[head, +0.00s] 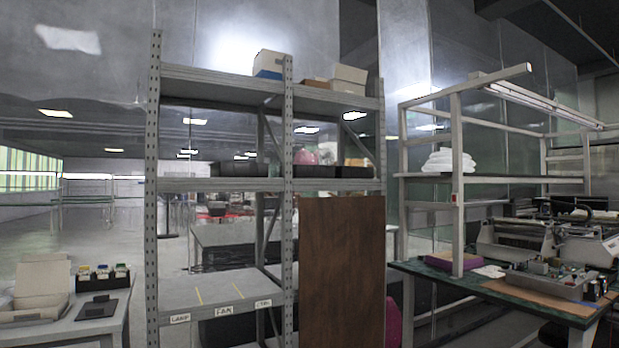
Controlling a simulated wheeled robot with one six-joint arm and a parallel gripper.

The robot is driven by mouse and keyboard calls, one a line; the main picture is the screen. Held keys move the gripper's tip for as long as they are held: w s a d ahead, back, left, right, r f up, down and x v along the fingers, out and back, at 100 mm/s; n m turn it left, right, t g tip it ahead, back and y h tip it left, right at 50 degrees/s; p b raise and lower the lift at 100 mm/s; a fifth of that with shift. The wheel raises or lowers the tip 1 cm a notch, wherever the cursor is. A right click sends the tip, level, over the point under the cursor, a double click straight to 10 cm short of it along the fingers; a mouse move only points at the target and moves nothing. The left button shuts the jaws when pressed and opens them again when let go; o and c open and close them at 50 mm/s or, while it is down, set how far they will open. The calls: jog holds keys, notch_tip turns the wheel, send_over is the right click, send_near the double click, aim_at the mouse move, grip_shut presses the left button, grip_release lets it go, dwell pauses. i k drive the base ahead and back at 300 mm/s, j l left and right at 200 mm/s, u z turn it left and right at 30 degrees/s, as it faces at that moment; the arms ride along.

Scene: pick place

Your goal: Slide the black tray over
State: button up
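Several black trays sit on the grey rack's middle shelf. One wide black tray (240,169) is in the left bay. Two more stand side by side in the right bay, a black tray (313,171) and another black tray (355,171) near the right post. A pink rounded thing (305,157) shows behind or in the right bay's trays. I cannot tell which tray the task means. My gripper is not in view.
The grey metal rack (288,120) has boxes (348,78) on top and a labelled lower shelf (212,291), mostly bare. A brown board (342,270) covers its lower right. A table with an open box (40,288) stands left; a cluttered workbench (545,285) stands right.

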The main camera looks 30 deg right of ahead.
aim_at(299, 172)
jog(key=i+l+z, duration=0.1)
jog(key=z, duration=0.25)
jog(key=i+z, duration=0.2)
jog(key=z, duration=0.2)
jog(key=i+l+z, duration=0.1)
jog(key=z, duration=0.25)
